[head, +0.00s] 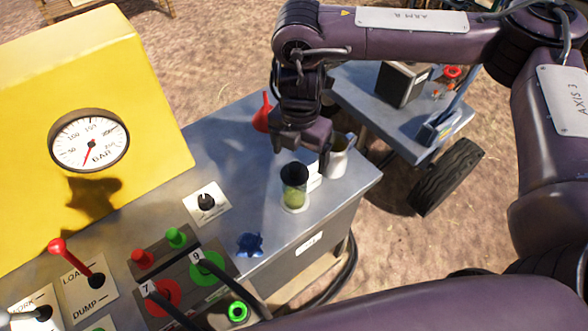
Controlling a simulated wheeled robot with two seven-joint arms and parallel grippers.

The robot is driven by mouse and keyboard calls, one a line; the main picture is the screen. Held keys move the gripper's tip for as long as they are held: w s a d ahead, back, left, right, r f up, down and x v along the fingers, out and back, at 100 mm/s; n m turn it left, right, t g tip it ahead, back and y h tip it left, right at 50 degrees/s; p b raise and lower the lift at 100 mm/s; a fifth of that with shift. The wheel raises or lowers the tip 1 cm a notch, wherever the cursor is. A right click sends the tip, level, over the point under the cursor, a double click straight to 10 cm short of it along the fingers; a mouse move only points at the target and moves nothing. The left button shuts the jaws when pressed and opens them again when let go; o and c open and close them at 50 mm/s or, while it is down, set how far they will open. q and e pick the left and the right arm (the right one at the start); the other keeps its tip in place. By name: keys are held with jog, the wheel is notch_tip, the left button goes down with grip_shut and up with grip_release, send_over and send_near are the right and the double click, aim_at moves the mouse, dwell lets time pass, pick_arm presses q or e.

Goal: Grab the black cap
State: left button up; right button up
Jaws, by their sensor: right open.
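The black cap (294,174) sits on top of a small clear jar (295,199) with yellow-green contents. The jar stands upright on the grey metal top near its right end. My right gripper (300,152) is open and points down just above the cap, with its fingers apart. It looks empty. I cannot tell whether a finger touches the cap. My left gripper is not in view.
A red object (263,114) stands behind my right gripper, and a white pitcher (341,156) stands to its right. A blue piece (250,244), a black knob (206,202) and a red lever (72,258) are to the left. A yellow gauge housing (95,60) rises at upper left.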

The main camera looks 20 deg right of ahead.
aim_at(295, 165)
jog(key=shift+w+a+f, duration=0.1)
jog(key=shift+f, duration=0.95)
jog(key=shift+w+a+f, duration=0.1)
jog(key=shift+a+f, duration=0.05)
jog(key=shift+f, duration=0.85)
jog(key=shift+w+a+f, duration=0.1)
jog(key=shift+f, duration=0.95)
jog(key=shift+c, duration=0.4)
jog(key=c, duration=1)
